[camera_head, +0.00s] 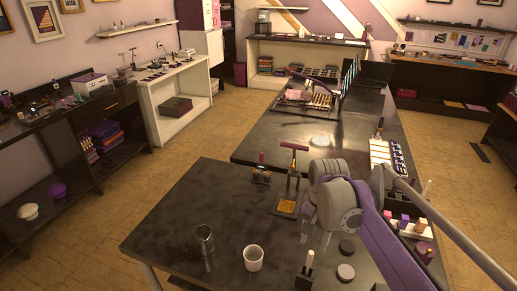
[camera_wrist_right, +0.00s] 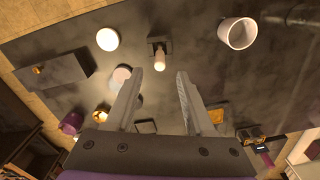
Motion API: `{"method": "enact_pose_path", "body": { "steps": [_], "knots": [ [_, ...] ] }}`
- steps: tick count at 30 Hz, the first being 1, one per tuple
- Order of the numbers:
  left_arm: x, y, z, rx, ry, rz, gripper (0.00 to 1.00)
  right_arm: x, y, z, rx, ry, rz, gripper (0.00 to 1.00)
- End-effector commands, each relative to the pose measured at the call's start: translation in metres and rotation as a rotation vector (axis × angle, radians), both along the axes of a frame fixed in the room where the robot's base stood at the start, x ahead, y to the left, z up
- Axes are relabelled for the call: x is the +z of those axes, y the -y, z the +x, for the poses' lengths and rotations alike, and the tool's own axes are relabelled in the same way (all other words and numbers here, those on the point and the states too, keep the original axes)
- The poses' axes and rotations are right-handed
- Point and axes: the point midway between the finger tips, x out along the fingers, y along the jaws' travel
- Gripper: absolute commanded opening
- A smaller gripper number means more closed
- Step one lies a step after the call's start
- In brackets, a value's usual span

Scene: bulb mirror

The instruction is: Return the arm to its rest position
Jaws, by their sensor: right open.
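My right arm reaches in from the right in the head view, with its gripper (camera_head: 316,242) pointing down above the near dark table (camera_head: 175,225). In the right wrist view, the two grey fingers of the gripper (camera_wrist_right: 160,73) stand apart with nothing between them. A small dark-based post with a pale top (camera_wrist_right: 158,60) shows beyond the fingertips, apart from them. My left gripper is in neither view. The arm hides part of the table's right side.
A white cup (camera_head: 253,258) and a clear glass (camera_head: 205,239) stand near the table's front. A purple-handled stand (camera_head: 293,170) rises behind the gripper. Colored blocks (camera_head: 404,222) sit in a rack at right. The table's left part is clear.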

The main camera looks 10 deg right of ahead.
Motion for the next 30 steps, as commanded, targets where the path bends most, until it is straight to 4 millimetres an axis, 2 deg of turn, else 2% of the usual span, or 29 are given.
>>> {"method": "enact_pose_path", "body": {
  "steps": [5, 11, 15, 18, 22, 30],
  "knots": [
    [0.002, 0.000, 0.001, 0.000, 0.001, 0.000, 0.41, -0.002, -0.011, -0.018, 0.091, 0.048, -0.009, 0.54],
    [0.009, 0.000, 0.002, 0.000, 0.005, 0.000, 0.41, -0.020, -0.038, -0.073, 0.380, 0.201, -0.057, 0.54],
    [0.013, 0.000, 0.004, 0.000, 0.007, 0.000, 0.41, -0.043, -0.053, -0.112, 0.592, 0.310, -0.111, 0.54],
    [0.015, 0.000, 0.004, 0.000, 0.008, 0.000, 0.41, -0.059, -0.061, -0.133, 0.709, 0.371, -0.150, 0.54],
    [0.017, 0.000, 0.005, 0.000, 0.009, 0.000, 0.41, -0.074, -0.066, -0.149, 0.807, 0.420, -0.187, 0.54],
    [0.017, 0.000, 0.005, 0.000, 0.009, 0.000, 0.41, -0.075, -0.066, -0.150, 0.811, 0.424, -0.189, 0.54]
  ]
}}
